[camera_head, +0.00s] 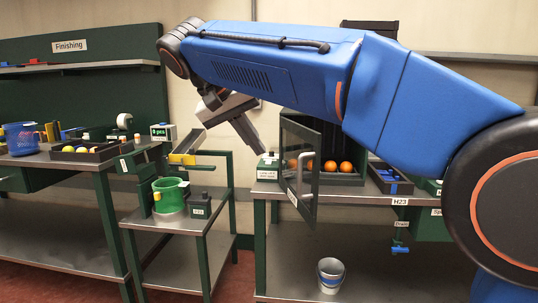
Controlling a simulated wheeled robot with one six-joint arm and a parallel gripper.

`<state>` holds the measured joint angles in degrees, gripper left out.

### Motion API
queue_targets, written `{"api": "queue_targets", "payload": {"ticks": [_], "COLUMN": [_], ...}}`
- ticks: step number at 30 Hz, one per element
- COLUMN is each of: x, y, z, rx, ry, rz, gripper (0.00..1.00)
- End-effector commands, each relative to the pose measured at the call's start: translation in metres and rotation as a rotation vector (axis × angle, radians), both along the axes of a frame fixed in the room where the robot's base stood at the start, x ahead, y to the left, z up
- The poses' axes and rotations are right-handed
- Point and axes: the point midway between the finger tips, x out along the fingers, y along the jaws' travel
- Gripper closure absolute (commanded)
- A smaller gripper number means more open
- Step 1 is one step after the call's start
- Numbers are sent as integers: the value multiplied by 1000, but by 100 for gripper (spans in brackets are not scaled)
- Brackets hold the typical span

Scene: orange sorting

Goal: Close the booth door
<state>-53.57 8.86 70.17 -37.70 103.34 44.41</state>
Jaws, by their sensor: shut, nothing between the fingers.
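The booth (340,179) is a dark box on the right-hand workbench, with several oranges inside. Its door (313,195) is a dark-framed see-through panel that stands open, swung out toward me past the bench's front edge. A pale bar handle (294,179) is on the door. My gripper (257,149) is shut and empty, pointing down and right, in the picture just left of the door's upper edge. I see no contact with the door, though the depth between them is hard to judge. My blue arm covers the top and right of the booth.
A small labelled device (267,167) stands left of the booth. A dark tray (390,178) with blue pieces sits to its right. A metal bucket (331,274) is on the lower shelf. A cart (170,224) with a green container (170,196) stands left.

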Motion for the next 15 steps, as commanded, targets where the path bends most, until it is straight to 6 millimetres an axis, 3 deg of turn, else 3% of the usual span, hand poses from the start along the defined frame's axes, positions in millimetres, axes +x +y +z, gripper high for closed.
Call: {"api": "queue_targets", "payload": {"ticks": [15], "x": [37], "y": [-38], "z": [-70], "rx": [0], "ry": [3], "rz": [-1], "gripper": [100]}}
